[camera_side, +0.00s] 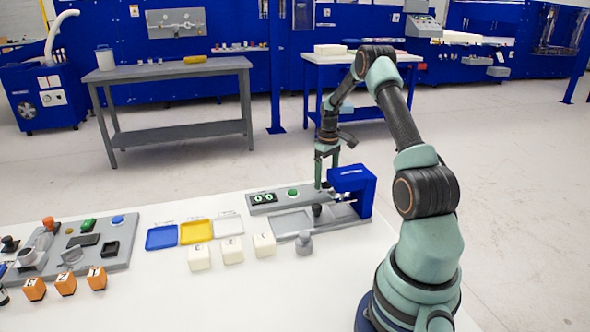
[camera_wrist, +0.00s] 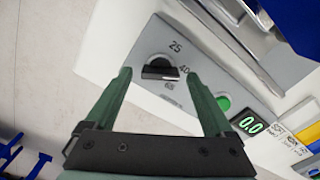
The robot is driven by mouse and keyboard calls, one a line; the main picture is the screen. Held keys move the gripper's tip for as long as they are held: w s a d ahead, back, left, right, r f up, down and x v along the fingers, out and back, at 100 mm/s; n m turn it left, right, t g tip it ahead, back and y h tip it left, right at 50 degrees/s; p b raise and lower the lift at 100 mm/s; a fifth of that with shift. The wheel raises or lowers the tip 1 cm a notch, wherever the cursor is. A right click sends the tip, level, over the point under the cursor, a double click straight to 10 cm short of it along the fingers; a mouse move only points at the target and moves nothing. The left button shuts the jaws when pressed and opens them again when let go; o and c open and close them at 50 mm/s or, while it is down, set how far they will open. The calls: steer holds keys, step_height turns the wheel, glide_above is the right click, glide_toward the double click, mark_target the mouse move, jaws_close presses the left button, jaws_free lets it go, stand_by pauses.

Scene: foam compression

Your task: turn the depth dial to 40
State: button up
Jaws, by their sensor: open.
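The depth dial (camera_wrist: 160,69) is a round black knob with a raised bar, on a grey panel in the wrist view. The numbers 25, 40 and 65 are printed along its right side. The bar lies nearly level in the picture, its right end close to the 40; I cannot tell any pointer mark. My gripper (camera_wrist: 157,76) is open, its green fingers apart with the dial showing between their tips. I cannot tell whether they touch it. In the side view my gripper (camera_side: 325,172) points down beside the blue press (camera_side: 352,181), and the dial is hidden there.
A green button (camera_wrist: 224,103) and a display reading 0.0 (camera_wrist: 249,124) sit right of the dial. The side view shows yellow (camera_side: 194,232) and blue (camera_side: 161,237) trays, several white blocks, and a grey weight (camera_side: 304,244).

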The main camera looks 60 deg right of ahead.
step_height(320, 180, up, 12)
stand_by(0.5)
steer(key=w+a+r+t, duration=0.1)
steer(key=w+a+r, duration=0.15)
steer(key=a, duration=0.45)
steer(key=w+a+r+n+h, duration=0.1)
steer(key=a+r, duration=0.3)
steer(key=a, duration=0.2)
steer(key=w+a+r+t, duration=0.1)
steer(key=a+r, duration=0.2)
steer(key=a, duration=0.4)
steer(key=s+a+n+t, duration=0.1)
steer(key=s+a, duration=0.3)
steer(key=a, duration=0.5)
steer(key=s+a+n+t+y, duration=0.1)
steer(key=s+a, duration=0.3)
steer(key=a, duration=0.6)
steer(key=shift+r+t, duration=0.2)
steer(key=shift+t, duration=0.6)
